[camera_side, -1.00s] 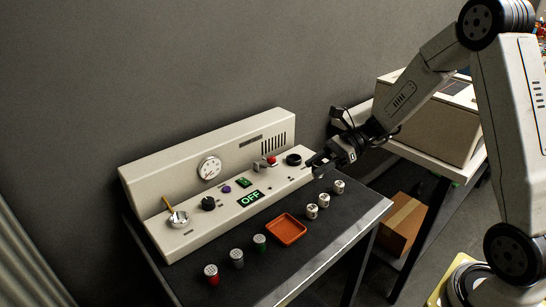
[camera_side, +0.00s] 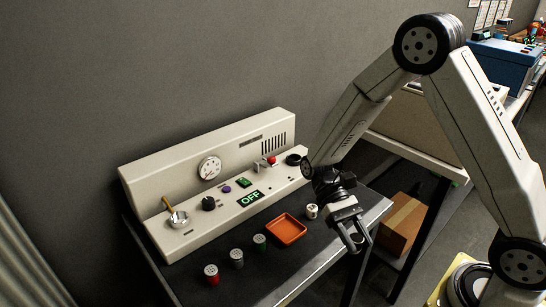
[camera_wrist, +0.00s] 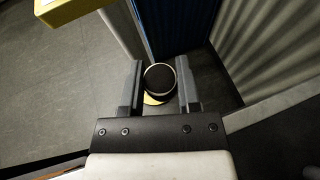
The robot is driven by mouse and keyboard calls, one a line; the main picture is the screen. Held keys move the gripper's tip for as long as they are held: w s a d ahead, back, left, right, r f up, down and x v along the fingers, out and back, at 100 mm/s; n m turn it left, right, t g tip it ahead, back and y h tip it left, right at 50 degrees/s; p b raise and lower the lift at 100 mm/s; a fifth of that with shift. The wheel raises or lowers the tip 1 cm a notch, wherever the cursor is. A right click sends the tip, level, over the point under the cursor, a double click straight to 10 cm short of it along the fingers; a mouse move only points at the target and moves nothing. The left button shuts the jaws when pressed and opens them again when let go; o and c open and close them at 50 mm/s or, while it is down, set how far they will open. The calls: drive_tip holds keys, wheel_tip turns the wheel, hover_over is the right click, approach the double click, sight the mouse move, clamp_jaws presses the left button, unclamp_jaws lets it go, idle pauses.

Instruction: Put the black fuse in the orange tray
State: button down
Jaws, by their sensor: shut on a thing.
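The black fuse (camera_wrist: 160,78) shows in the wrist view as a dark round end with a pale rim, between my two fingers. My gripper (camera_side: 357,246) is shut on it; the gripper also shows in the wrist view (camera_wrist: 160,88). In the side view the gripper points down near the right front edge of the dark table, and the fuse in it cannot be made out. The orange tray (camera_side: 287,230) lies on the table to the left of my gripper and looks empty. The gripper is apart from the tray.
The beige panel (camera_side: 218,190) stands behind the tray, with knobs and an OFF display. A red-based fuse (camera_side: 212,275), a grey one (camera_side: 237,258) and a green one (camera_side: 260,243) stand left of the tray. A silver-topped fuse (camera_side: 312,211) stands close to its right.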

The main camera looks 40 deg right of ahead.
drive_tip(key=d+r+n+t+h, duration=0.3)
drive_tip(key=n+t+h, duration=0.5)
drive_tip(key=n+h, duration=0.85)
drive_tip(key=w+n+t, duration=0.1)
drive_tip(key=n+t, duration=0.2)
drive_tip(key=w+a+r+n+t, duration=0.1)
drive_tip(key=w+n+t, duration=0.1)
drive_tip(key=n+t, duration=0.1)
drive_tip(key=w+a+n+t, duration=0.1)
drive_tip(key=n+t, duration=0.2)
drive_tip(key=t, duration=0.1)
drive_tip(key=shift+w+a+r+n, duration=0.2)
drive_tip(key=shift+a+r+n, duration=0.05)
drive_tip(key=shift+r, duration=0.15)
drive_tip(key=shift+w, duration=0.1)
drive_tip(key=w+f, duration=0.3)
drive_tip(key=w, duration=0.1)
drive_tip(key=w+a+f, duration=0.1)
drive_tip(key=w+f, duration=0.1)
drive_tip(key=w, duration=0.2)
drive_tip(key=w+f, duration=0.3)
drive_tip(key=w, duration=0.1)
drive_tip(key=shift+w+a+f, duration=0.25)
drive_tip(key=shift+f, duration=0.1)
drive_tip(key=shift+w+a+f, duration=0.1)
drive_tip(key=shift+w+f, duration=0.2)
drive_tip(key=shift+f, duration=0.05)
